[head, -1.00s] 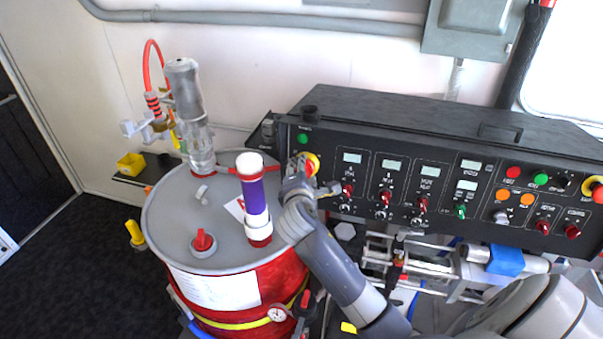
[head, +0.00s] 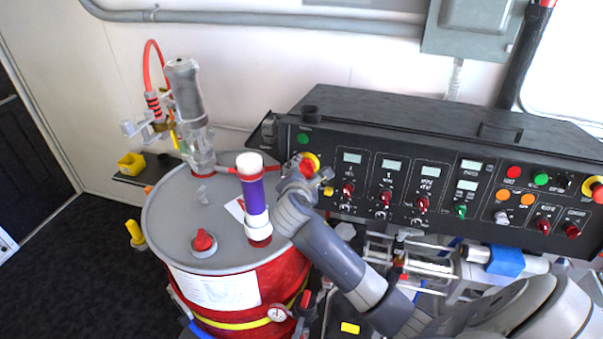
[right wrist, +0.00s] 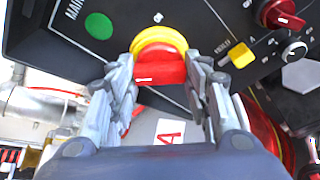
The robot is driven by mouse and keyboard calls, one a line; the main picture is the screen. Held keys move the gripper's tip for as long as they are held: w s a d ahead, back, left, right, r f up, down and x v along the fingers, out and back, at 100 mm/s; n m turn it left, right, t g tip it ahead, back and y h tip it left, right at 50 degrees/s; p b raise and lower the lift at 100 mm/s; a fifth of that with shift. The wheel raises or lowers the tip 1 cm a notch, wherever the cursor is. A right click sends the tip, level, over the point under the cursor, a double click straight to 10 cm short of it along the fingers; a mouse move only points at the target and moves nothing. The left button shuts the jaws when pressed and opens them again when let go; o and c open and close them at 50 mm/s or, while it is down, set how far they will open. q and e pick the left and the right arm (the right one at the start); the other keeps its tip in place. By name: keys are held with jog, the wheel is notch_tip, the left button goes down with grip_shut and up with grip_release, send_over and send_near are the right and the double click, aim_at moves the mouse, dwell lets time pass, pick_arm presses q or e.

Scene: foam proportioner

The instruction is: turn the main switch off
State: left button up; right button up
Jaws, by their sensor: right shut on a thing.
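The main switch is a red handle on a yellow ring at the left end of the black control panel; it shows in the head view (head: 305,166) and in the right wrist view (right wrist: 158,72). My right gripper (head: 308,174) is at the switch. In the right wrist view its two fingers (right wrist: 160,85) lie on either side of the red handle, shut on it. The handle lies crosswise between the fingers, with a small white mark on its face. The gripper partly hides the switch in the head view. My left gripper is not in view.
A green button (right wrist: 98,26) sits beside the switch. The panel (head: 400,112) carries displays and red knobs to the right. A red drum (head: 285,262) with a purple-and-white cylinder (head: 254,198) stands close to the left of my right arm.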

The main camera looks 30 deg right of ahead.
jog(key=shift+d+r, duration=0.25)
jog(key=shift+r, duration=0.15)
jog(key=o, duration=0.8)
jog(key=shift+o, duration=1.3)
jog(key=shift+w+f, duration=0.1)
jog(key=shift+d+f, duration=0.1)
jog(key=shift+f, duration=0.15)
jog(key=shift+s+a+r, duration=0.15)
jog(key=shift+s+a, duration=0.1)
jog(key=shift+a, duration=0.15)
jog(key=v, duration=1.1)
jog(key=shift+s+d, duration=0.1)
